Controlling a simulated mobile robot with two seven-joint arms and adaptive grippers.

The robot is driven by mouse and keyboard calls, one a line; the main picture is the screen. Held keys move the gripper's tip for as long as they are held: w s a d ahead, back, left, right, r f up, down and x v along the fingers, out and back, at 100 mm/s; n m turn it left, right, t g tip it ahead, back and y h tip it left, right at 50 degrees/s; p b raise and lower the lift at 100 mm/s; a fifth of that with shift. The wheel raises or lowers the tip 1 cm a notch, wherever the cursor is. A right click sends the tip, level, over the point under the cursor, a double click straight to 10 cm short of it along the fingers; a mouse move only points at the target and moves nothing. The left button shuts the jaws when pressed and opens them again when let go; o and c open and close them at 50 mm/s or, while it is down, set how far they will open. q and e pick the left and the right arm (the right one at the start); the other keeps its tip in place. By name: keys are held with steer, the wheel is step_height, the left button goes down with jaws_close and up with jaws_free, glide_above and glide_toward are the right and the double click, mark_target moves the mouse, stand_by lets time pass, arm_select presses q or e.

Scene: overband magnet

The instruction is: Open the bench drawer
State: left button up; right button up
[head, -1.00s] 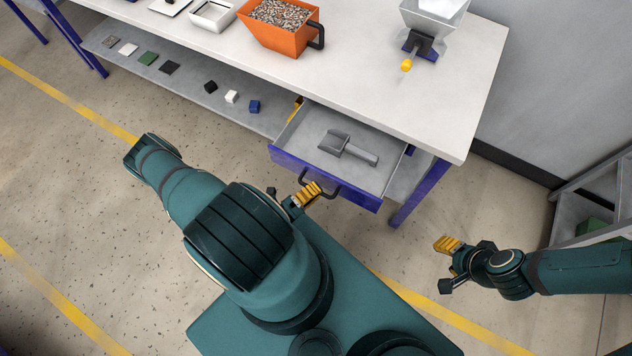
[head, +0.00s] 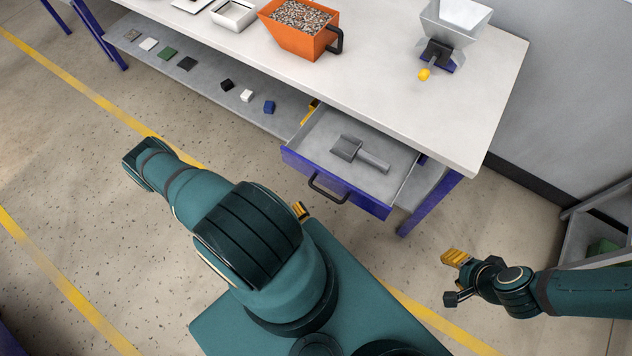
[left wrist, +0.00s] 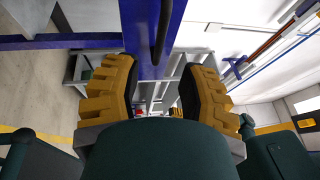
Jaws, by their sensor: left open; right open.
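The bench drawer (head: 345,190) stands pulled out from under the white bench top, with a blue front and a grey inside. A grey scoop (head: 358,153) lies in it. Its black handle (head: 328,190) shows on the blue front, and the handle also appears in the left wrist view (left wrist: 164,30). My left gripper (head: 300,210) is mostly hidden behind my arm in the head view, apart from the handle. In the left wrist view its yellow fingers (left wrist: 152,95) are open with nothing between them. My right gripper (head: 452,275) is open and empty, right of the drawer above the floor.
An orange bin (head: 290,40) of mixed bits and a grey hopper with a yellow knob (head: 424,74) stand on the bench top (head: 400,95). Small blocks and tiles lie on the lower shelf (head: 210,85). A grey rack (head: 590,225) stands at the right.

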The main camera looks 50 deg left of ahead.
arm_select(q)
steer(key=shift+v, duration=1.9)
